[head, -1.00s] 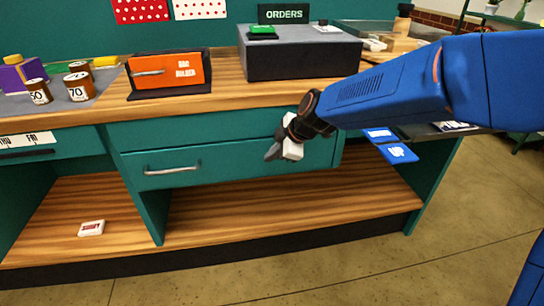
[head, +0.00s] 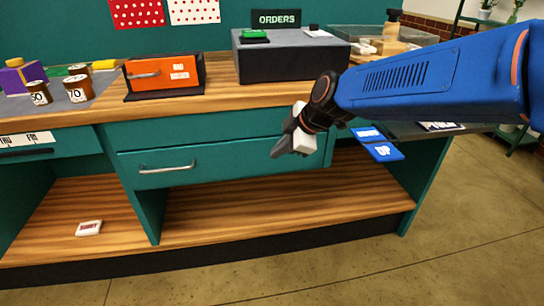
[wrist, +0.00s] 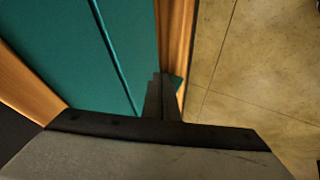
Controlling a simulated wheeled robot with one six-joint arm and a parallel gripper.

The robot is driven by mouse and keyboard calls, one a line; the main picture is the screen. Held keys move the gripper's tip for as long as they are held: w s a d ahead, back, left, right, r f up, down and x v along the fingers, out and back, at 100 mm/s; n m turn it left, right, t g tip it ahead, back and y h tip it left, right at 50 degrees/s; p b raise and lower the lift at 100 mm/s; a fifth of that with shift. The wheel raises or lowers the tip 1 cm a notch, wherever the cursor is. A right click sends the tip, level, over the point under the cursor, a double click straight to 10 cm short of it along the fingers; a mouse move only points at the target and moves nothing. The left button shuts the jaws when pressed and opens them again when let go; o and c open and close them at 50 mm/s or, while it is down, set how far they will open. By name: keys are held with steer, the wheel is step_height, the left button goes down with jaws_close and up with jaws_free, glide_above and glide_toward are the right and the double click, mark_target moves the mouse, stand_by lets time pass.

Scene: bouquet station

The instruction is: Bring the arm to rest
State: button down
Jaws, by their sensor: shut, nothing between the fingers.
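My gripper (head: 281,149) hangs in front of the teal drawer (head: 225,150) at the right part of the counter in the head view. Its fingers are together with nothing between them, and they point down and to the left. My blue arm reaches in from the right edge of the picture. In the wrist view the shut fingers (wrist: 161,95) show dark against the teal counter front (wrist: 75,50) and the wooden shelf edge (wrist: 176,40). I cannot tell exactly how far the fingers are from the drawer front.
Blue cards (head: 378,146) hang at the counter's right end. A small white box (head: 89,228) lies on the lower shelf. The floor (head: 470,220) at right is clear.

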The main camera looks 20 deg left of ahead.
steer(key=s+d+r+m+t+h, duration=0.1)
steer(key=s+d+r+m, duration=0.3)
steer(key=d, duration=1.1)
steer(key=s+d+f+m+t+h, duration=0.15)
steer(key=d+m, duration=0.55)
steer(key=d, duration=0.8)
steer(key=s+d+f+m+h, duration=0.2)
steer(key=s+d+f+m, duration=0.1)
steer(key=s+d+m, duration=0.3)
steer(key=s+d+f+m+h, duration=0.2)
steer(key=s+d+m, duration=0.4)
steer(key=s+d, duration=0.4)
steer(key=d+f, duration=0.1)
steer(key=d, duration=0.3)
steer(key=shift+d, duration=0.25)
steer(key=shift+s+h, duration=0.1)
steer(key=shift+h, duration=0.15)
